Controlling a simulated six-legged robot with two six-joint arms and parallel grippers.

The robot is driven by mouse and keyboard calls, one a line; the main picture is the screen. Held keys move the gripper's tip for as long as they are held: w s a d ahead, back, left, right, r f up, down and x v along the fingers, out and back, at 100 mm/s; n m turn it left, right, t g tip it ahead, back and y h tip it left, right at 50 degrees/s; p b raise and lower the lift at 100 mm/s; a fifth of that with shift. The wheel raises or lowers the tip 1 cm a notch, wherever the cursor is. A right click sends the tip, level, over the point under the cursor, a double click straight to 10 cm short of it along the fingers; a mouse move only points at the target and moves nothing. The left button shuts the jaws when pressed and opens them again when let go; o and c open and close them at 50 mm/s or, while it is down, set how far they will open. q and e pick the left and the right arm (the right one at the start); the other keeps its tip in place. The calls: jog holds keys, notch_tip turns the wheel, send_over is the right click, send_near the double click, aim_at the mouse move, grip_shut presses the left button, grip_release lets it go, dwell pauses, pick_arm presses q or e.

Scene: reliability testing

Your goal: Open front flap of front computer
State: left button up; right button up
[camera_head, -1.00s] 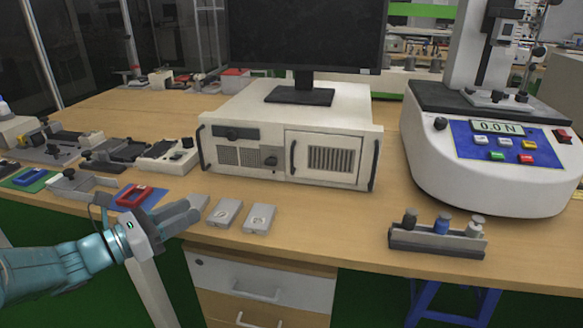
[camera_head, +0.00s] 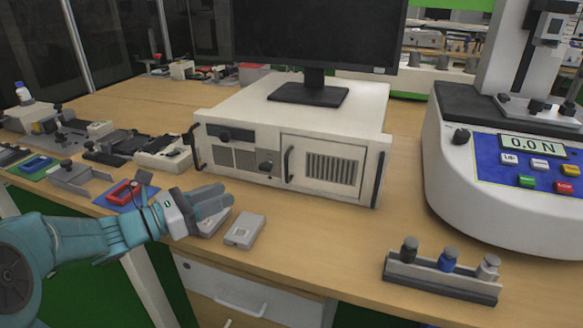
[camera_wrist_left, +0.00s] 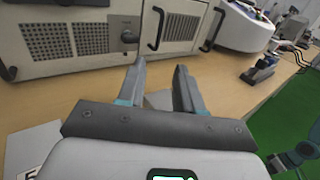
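The front computer (camera_head: 230,122) is a white box on the wooden bench with a monitor on top. Its front flap (camera_head: 322,164) is closed, a framed panel with a vented grille and a dark handle (camera_head: 288,164) at its left edge. The flap (camera_wrist_left: 185,22) and its handle (camera_wrist_left: 157,28) also show in the left wrist view. My left gripper (camera_head: 218,198) is in front of the computer's lower left, apart from it. In the left wrist view the left gripper's fingers (camera_wrist_left: 160,75) are spread with nothing gripped between them.
Grey blocks (camera_head: 244,230) lie on the bench below the left gripper. A rack of small bottles (camera_head: 440,276) stands at the front right, and a force tester (camera_head: 505,175) at the right. Bench space before the flap is clear.

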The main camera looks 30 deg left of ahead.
pick_arm(q)
jog(key=x, duration=1.5)
jog(key=shift+w+d+f, duration=0.1)
jog(key=shift+w+d, duration=0.05)
jog(key=shift+w, duration=0.25)
jog(key=shift+c, duration=0.3)
grip_shut()
dwell(0.3)
